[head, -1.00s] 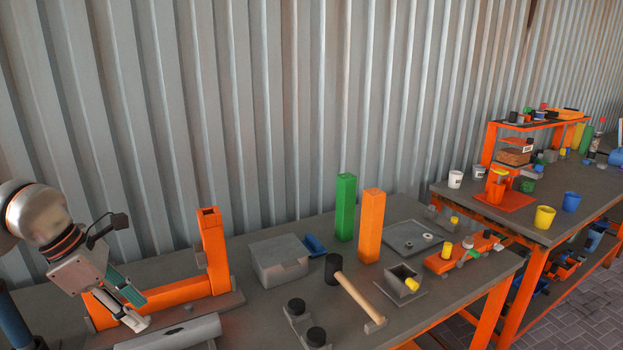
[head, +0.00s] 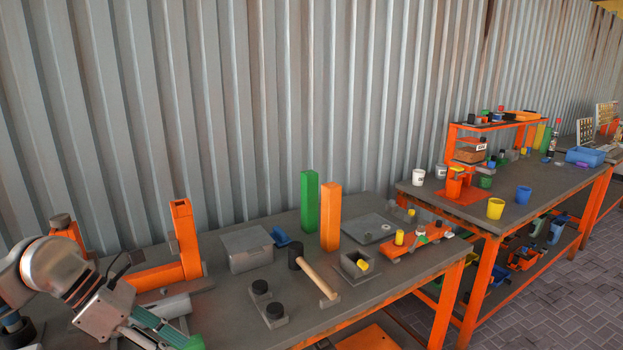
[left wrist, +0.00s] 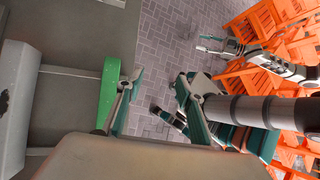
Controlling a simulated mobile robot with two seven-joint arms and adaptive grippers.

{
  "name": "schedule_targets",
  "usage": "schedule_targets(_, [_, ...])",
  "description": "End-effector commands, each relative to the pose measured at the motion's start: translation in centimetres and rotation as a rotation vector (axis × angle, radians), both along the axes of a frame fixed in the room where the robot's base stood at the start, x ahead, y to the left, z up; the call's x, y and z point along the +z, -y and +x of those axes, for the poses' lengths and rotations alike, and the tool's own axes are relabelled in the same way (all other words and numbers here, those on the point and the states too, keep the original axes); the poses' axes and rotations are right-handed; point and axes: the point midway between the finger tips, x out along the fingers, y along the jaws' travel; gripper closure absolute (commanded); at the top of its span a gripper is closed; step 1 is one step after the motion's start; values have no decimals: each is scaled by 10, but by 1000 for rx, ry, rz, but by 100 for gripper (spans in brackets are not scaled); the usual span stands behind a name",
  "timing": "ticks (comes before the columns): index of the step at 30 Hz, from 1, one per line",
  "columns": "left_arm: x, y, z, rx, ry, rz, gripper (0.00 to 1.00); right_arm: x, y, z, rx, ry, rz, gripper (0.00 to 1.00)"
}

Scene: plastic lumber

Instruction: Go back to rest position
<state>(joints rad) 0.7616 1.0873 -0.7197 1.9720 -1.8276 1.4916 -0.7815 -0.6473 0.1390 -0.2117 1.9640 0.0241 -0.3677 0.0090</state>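My left gripper (head: 165,338) is at the lower left in the head view, over the near left part of the workbench (head: 225,320). In the left wrist view its two fingers (left wrist: 160,82) stand apart with nothing between them, and paved floor shows behind the gap. A bright green piece (left wrist: 108,92) lies by the bench edge beside one finger; I cannot tell whether they touch. My right gripper (left wrist: 218,45) shows small in the left wrist view, over the floor; its opening is unclear. It is not in the head view.
The bench holds an orange L-shaped beam (head: 187,240), a grey box (head: 247,249), a green post (head: 309,204), an orange post (head: 330,217) and a mallet (head: 319,279). A second bench (head: 470,205) with cups stands right. Orange furniture (left wrist: 270,25) stands beyond the floor.

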Motion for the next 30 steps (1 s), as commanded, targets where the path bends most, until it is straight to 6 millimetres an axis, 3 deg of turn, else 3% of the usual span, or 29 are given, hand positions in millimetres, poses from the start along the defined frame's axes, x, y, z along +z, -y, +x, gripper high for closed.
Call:
schedule_targets(1, [-6,27,-8,-3,-38,-92,63,3,-1,3,-2,6,4,60])
schedule_targets(6, [-1,113,-27,74,-198,-477,63,4,-3,3,-2,8,7,60])
schedule_targets(9, [11,148,-29,183,-331,-726,63,2,-2,0,-1,2,4,60])
schedule_targets(12, [20,166,-23,333,-484,-962,63,0,-1,-1,0,-2,3,60])
schedule_targets(17, [8,159,1,657,-759,-1301,63,-2,-1,-2,0,-6,1,60])
schedule_targets(20, [-25,139,14,907,-943,-1477,63,-4,0,-3,1,-7,-1,60])
schedule_targets(23, [-77,113,16,1193,-1133,-1621,63,-4,0,-3,1,-8,-1,60])
schedule_targets(25, [-122,95,7,1403,-1261,-1696,63,-4,0,-3,1,-8,-2,60])
schedule_targets(30, [-221,65,-42,1853,-1512,-1783,63,-3,0,-3,1,-7,-2,60])
